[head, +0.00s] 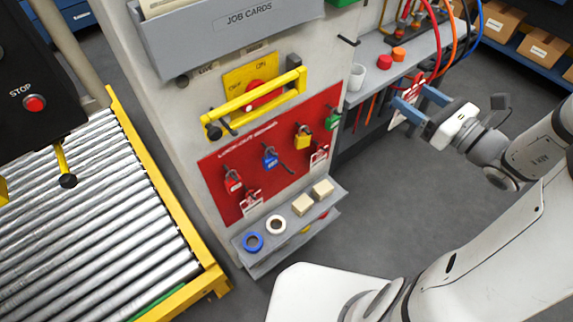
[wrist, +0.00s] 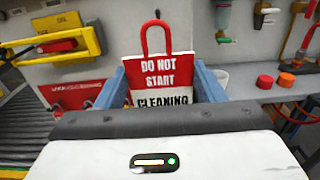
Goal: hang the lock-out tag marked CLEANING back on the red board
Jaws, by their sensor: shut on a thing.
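My gripper (head: 410,97) is shut on the CLEANING tag (head: 407,108), out in front of the workbench and right of the red board. In the wrist view the tag (wrist: 160,72) is upright between my blue fingers (wrist: 163,85). It is red above, reading DO NOT START, and white below, reading CLEANING, with a red loop on top; its lower edge is hidden. The red lock-out board (head: 282,182) is on the grey cabinet side, with red, blue, yellow and green padlocks and two other tags. Part of the board (wrist: 82,96) shows left in the wrist view.
A yellow handle (head: 255,97) juts out above the board. A grey shelf (head: 290,225) below it carries a blue ring, a white ring and two beige blocks. A roller conveyor (head: 100,220) stands left. Hoses and a cup (head: 356,77) are near the bench. Floor between is clear.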

